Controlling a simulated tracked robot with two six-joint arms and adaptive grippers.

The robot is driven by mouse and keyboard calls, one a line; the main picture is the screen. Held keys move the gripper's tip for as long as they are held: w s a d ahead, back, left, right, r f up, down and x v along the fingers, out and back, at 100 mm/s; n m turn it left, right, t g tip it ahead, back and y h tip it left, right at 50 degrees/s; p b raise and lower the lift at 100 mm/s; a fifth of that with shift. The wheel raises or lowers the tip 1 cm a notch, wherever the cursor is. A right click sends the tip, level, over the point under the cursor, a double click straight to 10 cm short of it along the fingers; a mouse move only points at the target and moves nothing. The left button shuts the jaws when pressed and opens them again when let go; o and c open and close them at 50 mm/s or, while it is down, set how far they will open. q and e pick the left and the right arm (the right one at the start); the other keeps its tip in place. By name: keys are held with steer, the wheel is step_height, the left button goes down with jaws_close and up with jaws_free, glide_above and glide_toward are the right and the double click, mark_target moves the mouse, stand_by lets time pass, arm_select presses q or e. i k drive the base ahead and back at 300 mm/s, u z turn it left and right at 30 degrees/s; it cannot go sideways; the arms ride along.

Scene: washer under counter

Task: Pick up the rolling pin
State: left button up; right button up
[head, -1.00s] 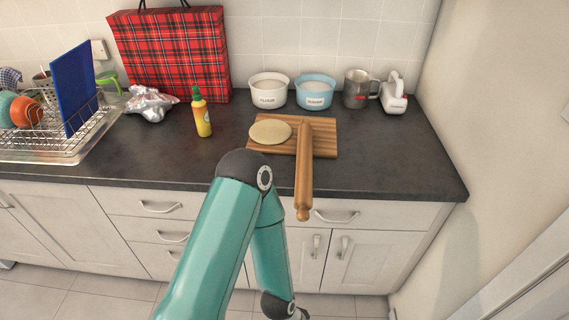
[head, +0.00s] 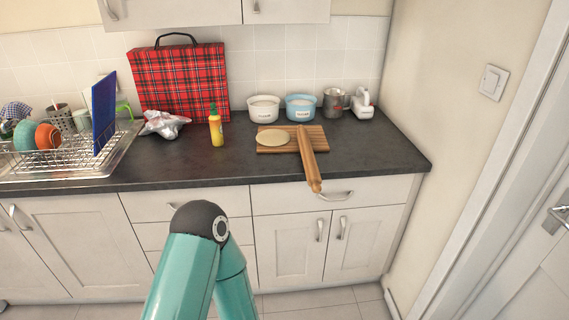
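The wooden rolling pin (head: 308,157) lies across the right part of a striped wooden board (head: 265,149) in the head view. Its near end sticks out past the front edge of the counter. A round flat piece of dough (head: 273,138) lies on the board to its left. One teal arm of mine shows at the bottom centre, below and left of the pin and apart from it. Neither of my grippers is in the picture.
On the dark counter (head: 210,172) stand a yellow bottle (head: 216,130), crumpled foil (head: 164,125), a tartan bag (head: 182,84), a dish rack (head: 60,156), a white bowl (head: 263,109), a blue bowl (head: 300,108) and a metal mug (head: 334,102). A wall and door bound the right.

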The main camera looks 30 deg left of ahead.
mark_target(314, 180)
steer(key=u, duration=1.25)
steer(key=i, duration=0.7)
steer(key=u, duration=0.15)
